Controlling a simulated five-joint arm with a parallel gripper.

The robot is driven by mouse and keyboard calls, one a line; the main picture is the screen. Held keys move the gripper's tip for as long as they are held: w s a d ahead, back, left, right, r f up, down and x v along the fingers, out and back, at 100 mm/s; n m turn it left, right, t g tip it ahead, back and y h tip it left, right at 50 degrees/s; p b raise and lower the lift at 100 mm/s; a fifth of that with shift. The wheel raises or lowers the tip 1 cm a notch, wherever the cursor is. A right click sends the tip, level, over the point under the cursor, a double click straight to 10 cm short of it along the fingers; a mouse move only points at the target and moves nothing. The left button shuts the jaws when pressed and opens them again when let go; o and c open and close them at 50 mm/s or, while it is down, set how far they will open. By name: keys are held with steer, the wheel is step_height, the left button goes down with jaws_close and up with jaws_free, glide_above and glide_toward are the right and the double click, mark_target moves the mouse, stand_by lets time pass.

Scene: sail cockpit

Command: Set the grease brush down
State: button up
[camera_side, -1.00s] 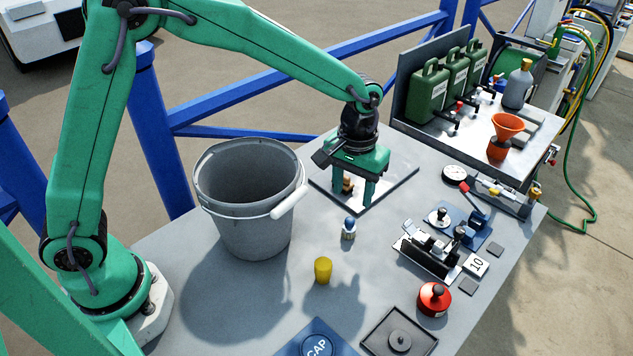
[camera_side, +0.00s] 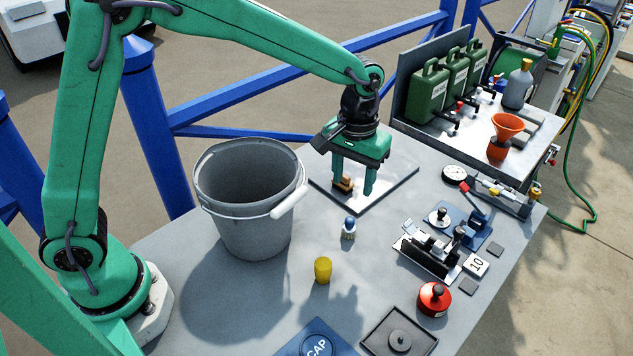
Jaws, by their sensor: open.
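My gripper (camera_side: 353,186) is open above the pale flat tray (camera_side: 390,186) at the back of the grey table. A small wooden-brown piece with a dark part, which looks like the grease brush (camera_side: 344,184), shows low between and behind its fingers. It appears to rest on the tray, and neither finger is seen clamped on it. The fingers partly hide it, so its full shape and any light contact cannot be told.
A grey bucket (camera_side: 243,236) stands left of my gripper. A clamp fixture (camera_side: 430,252) and a red knobbed weight (camera_side: 434,299) are at the right.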

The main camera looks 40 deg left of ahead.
steer(key=s+a+r+m+t, duration=0.1)
steer(key=s+a+r+t, duration=0.2)
steer(key=s+a+r, duration=0.65)
steer(key=s+a+t, duration=0.1)
steer(key=s+a, duration=0.2)
steer(key=s, duration=0.2)
steer(key=s+a+r+m+t, duration=0.1)
steer(key=s+a, duration=0.2)
steer(key=s, duration=0.3)
steer(key=shift+s+a+r+t, duration=0.2)
steer(key=shift+s+r+t, duration=0.05)
steer(key=shift+t, duration=0.05)
